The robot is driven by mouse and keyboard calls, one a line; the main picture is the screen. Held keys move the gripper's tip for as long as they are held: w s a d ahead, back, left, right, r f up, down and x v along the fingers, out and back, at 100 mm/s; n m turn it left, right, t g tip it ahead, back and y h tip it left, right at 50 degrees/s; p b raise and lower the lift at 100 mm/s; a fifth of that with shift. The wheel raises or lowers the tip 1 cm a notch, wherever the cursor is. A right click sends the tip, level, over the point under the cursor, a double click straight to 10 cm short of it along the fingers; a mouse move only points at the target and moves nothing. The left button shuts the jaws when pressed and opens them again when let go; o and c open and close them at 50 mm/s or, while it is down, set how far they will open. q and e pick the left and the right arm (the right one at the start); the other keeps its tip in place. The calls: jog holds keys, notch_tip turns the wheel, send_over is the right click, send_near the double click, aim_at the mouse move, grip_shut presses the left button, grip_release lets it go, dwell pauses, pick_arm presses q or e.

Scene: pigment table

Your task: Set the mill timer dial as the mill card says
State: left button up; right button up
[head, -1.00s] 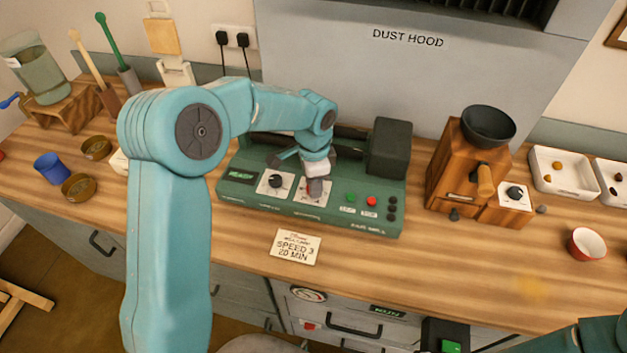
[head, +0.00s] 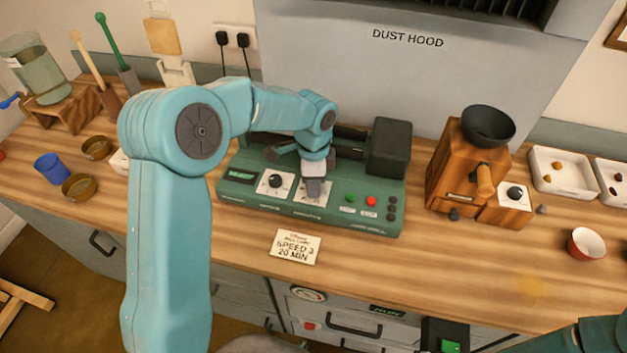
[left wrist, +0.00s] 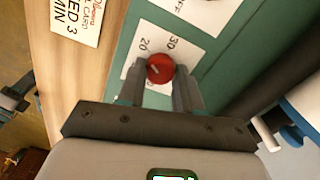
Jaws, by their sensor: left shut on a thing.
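The green mill (head: 385,222) stands on the bench below the dust hood. The mill card (head: 295,247) lies in front of it and reads "SPEED 3, 20 MIN"; part of it shows in the left wrist view (left wrist: 77,18). My left gripper (head: 313,188) is over the mill's right-hand dial plate. In the left wrist view its fingers (left wrist: 160,80) are shut on the red timer dial (left wrist: 159,67). The numbers 20 and 30 show beside the dial. It has a pale mark, but I cannot tell which number this meets. My right gripper's fingers are out of view.
The black speed dial (head: 275,181) sits left of my left gripper. A green button (head: 350,198) and a red button (head: 371,201) are to its right. A wooden grinder (head: 463,165) and a red bowl (head: 586,243) stand further right. The bench front is mostly clear.

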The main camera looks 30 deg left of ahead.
pick_arm(q)
jog(key=o, duration=1)
jog(key=shift+s, duration=0.1)
jog(key=shift+o, duration=0.2)
jog(key=shift+r, duration=0.1)
notch_tip(320, 180, up, 16)
jog(key=shift+b, duration=0.35)
